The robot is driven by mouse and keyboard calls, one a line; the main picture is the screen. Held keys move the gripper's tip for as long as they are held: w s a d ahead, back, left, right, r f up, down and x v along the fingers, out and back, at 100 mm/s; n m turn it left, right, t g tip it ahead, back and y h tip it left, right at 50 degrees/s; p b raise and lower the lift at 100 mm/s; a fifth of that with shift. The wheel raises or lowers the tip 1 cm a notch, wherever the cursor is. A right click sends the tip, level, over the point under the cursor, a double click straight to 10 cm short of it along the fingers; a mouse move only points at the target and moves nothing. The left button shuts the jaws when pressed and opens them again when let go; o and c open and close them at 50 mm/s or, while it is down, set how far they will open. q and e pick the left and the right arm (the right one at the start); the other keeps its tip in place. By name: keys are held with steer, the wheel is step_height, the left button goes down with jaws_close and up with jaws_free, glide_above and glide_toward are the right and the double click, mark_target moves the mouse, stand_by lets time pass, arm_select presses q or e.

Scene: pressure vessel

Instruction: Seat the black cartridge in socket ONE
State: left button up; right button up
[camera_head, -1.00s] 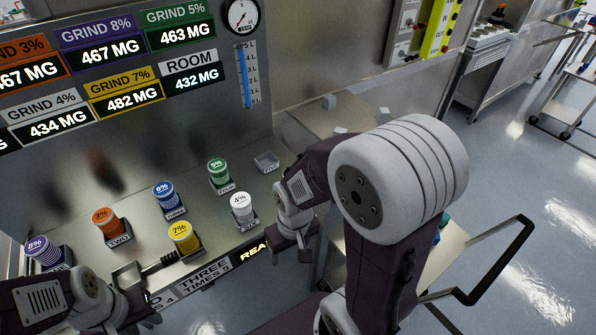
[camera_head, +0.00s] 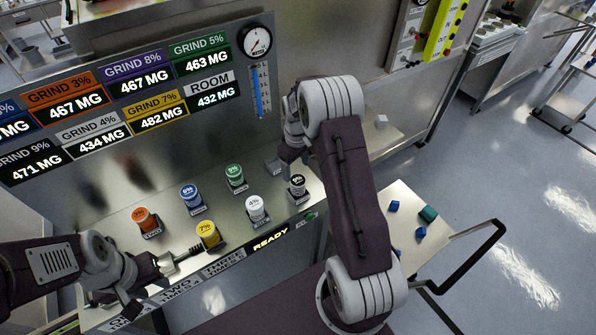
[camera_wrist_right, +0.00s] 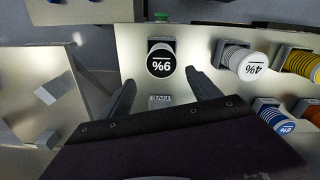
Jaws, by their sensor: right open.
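The black cartridge (camera_head: 297,183), marked 9%, stands upright in a holder at the right end of the steel bench. In the right wrist view the black cartridge (camera_wrist_right: 161,63) lies beyond the fingers, roughly centred between them. My right gripper (camera_head: 289,152) is open and empty above the bench behind it, beside an empty socket; its fingers (camera_wrist_right: 163,92) also show in the wrist view. Socket ONE is not identifiable, perhaps behind my left arm.
Orange (camera_head: 145,219), blue (camera_head: 191,196), green (camera_head: 235,177), white (camera_head: 256,207) and yellow (camera_head: 208,233) cartridges stand around the bench. A cart (camera_head: 440,222) with several blue and green blocks is at the right. The wall display (camera_head: 130,95) rises behind.

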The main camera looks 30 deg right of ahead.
mark_target(298, 180)
steer(key=shift+s+d, duration=0.4)
steer(key=shift+s, duration=0.1)
steer(key=shift+d, duration=0.15)
steer(key=shift+s+f, duration=0.1)
steer(key=shift+f, duration=0.1)
steer(key=f, duration=0.1)
steer(key=f+p, duration=0.1)
steer(key=f, duration=0.1)
steer(key=shift+a+p, duration=0.25)
steer(key=shift+p, duration=0.05)
steer(key=shift+f, duration=0.45)
steer(key=f+p, duration=0.1)
steer(key=f, duration=0.1)
steer(key=f+p, duration=0.1)
steer(key=f, duration=0.1)
steer(key=shift+a+p, duration=0.3)
steer(key=shift+a, duration=0.1)
steer(key=shift+f, duration=0.45)
arm_select(q)
step_height(298, 180, up, 6)
steer(key=shift+f, duration=0.2)
arm_select(e)
jaws_close()
